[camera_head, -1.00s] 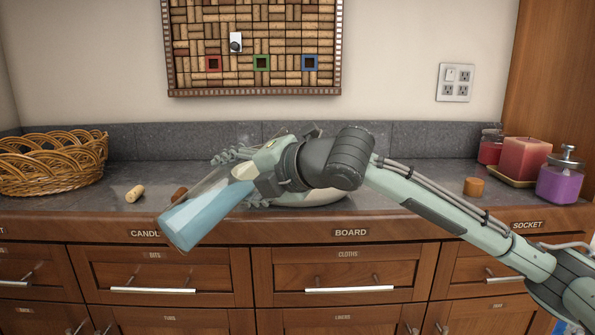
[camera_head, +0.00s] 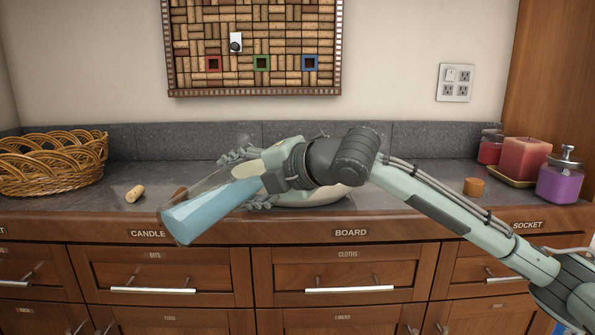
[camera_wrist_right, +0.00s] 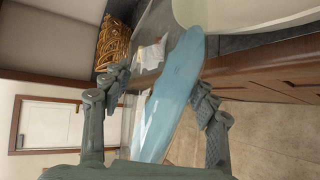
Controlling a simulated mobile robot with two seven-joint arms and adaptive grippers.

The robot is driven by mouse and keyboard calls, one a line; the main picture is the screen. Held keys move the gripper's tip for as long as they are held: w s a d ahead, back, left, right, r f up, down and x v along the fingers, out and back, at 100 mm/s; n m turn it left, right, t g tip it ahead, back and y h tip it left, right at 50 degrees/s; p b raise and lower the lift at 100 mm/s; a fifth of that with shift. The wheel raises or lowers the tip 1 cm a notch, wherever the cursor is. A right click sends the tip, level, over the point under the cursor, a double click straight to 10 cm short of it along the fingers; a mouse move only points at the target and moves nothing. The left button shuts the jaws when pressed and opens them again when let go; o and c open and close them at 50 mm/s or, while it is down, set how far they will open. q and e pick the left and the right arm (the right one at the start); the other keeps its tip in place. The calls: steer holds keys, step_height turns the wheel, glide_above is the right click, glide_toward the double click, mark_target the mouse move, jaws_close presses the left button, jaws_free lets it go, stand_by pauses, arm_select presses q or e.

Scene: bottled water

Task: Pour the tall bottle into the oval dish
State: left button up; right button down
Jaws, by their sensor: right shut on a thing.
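The tall bottle (camera_head: 208,212) is clear with pale blue liquid. It is tilted, its base toward the lower left in front of the counter edge. My right gripper (camera_head: 250,172) is shut on its upper part. In the right wrist view the bottle (camera_wrist_right: 168,100) lies between the fingers of the gripper (camera_wrist_right: 160,105). The oval dish (camera_head: 318,197) is pale and stands on the counter behind my right gripper, which hides much of it. Its pale side also shows in the right wrist view (camera_wrist_right: 245,12). My left gripper is not in view.
A wicker basket (camera_head: 50,165) stands at the left, with a cork (camera_head: 135,194) near it. A round wooden piece (camera_head: 473,187), a candle on a tray (camera_head: 524,160) and purple jar (camera_head: 562,183) stand at the right. Drawers are below the counter.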

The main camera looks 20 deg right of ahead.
steer(key=shift+d+r, duration=0.1)
steer(key=shift+r, duration=0.05)
steer(key=shift+r+m, duration=0.3)
steer(key=shift+r+y, duration=0.2)
steer(key=shift+y, duration=0.1)
steer(key=shift+r+m, duration=0.2)
steer(key=shift+m, duration=0.1)
steer(key=shift+r+g, duration=0.1)
steer(key=shift+g, duration=0.2)
steer(key=shift+r, duration=0.1)
stand_by(0.5)
steer(key=shift+w+m, duration=0.1)
steer(key=shift+m, duration=0.2)
